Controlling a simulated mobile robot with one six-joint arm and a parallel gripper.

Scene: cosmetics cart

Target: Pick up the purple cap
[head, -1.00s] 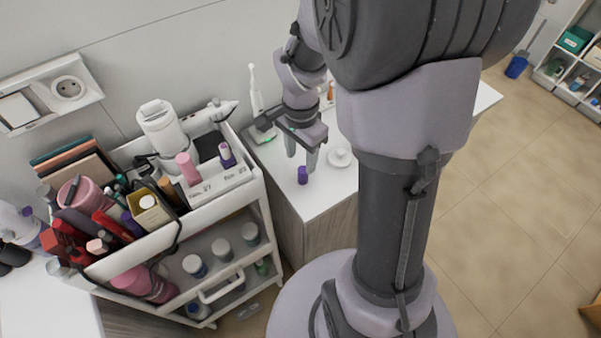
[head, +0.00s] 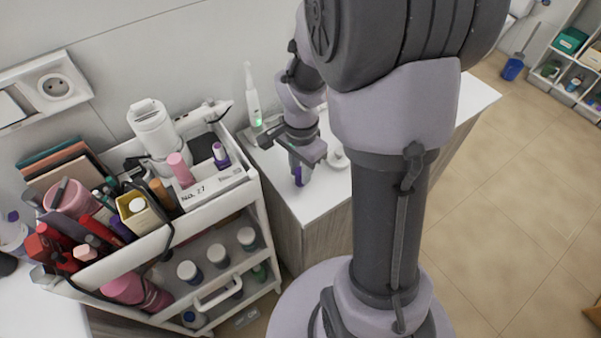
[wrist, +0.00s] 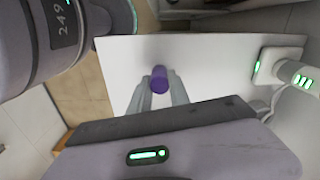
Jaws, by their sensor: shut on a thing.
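The purple cap (head: 298,176) is a small cylinder at the front left part of the white counter top. My gripper (head: 300,171) is lowered over it, and its fingers cover part of the cap in the head view. In the wrist view the purple cap (wrist: 159,80) sits between the tips of my gripper's two grey fingers (wrist: 158,95), which are shut on it. I cannot tell whether the cap still touches the counter.
A white electric toothbrush on its charger (head: 253,108) stands behind my gripper. A small white round item (head: 338,160) lies to the right. A cart (head: 212,200) packed with cosmetics stands close on the left. The counter (head: 325,195) is clear in front.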

